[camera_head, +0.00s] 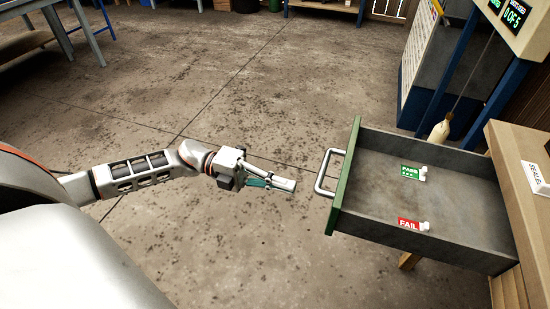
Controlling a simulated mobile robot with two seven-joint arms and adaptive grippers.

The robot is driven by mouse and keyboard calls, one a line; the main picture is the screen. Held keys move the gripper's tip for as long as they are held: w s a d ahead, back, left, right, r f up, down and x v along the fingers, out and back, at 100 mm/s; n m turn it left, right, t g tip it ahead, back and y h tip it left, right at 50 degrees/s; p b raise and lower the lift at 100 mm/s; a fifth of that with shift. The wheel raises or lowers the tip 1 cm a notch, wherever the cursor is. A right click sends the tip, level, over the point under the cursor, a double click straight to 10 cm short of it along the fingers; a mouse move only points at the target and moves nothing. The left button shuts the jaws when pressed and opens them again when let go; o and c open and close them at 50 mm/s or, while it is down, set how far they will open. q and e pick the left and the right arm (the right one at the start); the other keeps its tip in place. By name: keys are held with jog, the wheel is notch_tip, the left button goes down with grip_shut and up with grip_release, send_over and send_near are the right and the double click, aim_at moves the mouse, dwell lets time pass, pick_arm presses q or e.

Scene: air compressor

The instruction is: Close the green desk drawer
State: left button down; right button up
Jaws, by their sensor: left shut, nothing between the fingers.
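The desk drawer (465,195) is pulled far out of the wooden desk at the right. Its front panel is green (344,180) and faces left, with a white bar handle (326,172) on it. My left gripper (290,184) is shut and empty. It points right at the handle, a short gap to the left of it and apart from it. My right gripper is not in view.
Inside the drawer lie a green PASS tag (412,173) and a red FAIL tag (409,224). The wooden desk top (520,170) carries a white labelled block (538,177). A blue-framed unit (440,75) stands behind the drawer. The concrete floor left of the drawer is clear.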

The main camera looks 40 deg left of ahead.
pick_arm(q)
jog(key=x, duration=0.8)
jog(key=shift+d, duration=0.25)
jog(key=shift+w+f, duration=0.1)
jog(key=shift+d, duration=0.1)
